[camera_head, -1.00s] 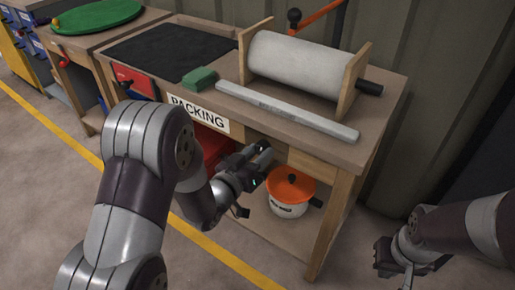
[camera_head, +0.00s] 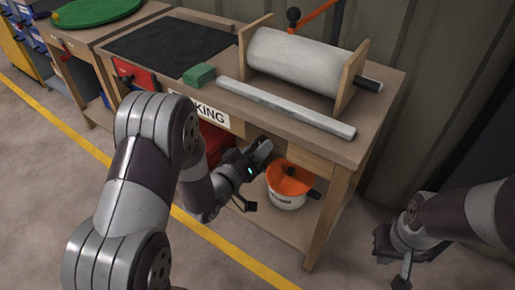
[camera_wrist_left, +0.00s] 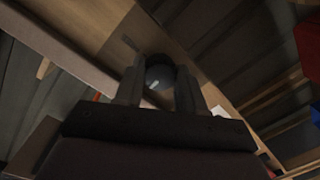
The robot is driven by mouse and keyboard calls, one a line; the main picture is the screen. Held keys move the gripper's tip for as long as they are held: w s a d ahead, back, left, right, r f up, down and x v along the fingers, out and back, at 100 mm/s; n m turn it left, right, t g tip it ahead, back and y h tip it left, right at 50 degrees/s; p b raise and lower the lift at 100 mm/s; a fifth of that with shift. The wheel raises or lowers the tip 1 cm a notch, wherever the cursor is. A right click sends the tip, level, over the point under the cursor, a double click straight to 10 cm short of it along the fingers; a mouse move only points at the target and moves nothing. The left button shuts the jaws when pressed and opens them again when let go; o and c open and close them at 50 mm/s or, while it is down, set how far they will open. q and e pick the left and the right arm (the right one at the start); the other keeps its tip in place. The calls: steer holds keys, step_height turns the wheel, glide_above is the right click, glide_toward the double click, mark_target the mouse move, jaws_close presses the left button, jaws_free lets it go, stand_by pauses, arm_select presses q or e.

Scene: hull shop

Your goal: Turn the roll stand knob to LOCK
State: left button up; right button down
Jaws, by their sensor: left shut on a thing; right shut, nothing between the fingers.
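The roll stand holds a white roll (camera_head: 300,60) between wooden end plates on top of the packing bench. My left gripper (camera_head: 263,150) is at the bench's front, below the top's edge. In the left wrist view, a dark round knob (camera_wrist_left: 160,74) with a small pale mark sits between the fingers of the left gripper (camera_wrist_left: 158,88), which is shut on it. The knob is hidden in the head view, and I cannot read any LOCK label. My right gripper (camera_head: 394,262) is low at the right, shut and empty, away from the bench.
A long grey bar (camera_head: 285,105) and a green block (camera_head: 199,75) lie on the bench top (camera_head: 240,107). An orange-lidded white pot (camera_head: 288,188) stands on the lower shelf, close below my left gripper. Open floor (camera_head: 60,180) lies in front of the bench.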

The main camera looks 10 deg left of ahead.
arm_select(q)
steer(key=o, duration=1)
steer(key=shift+o, duration=0.2)
steer(key=shift+s, duration=0.1)
steer(key=p+v, duration=0.3)
steer(key=v, duration=0.9)
steer(key=shift+s, duration=0.3)
steer(key=shift+a, duration=0.1)
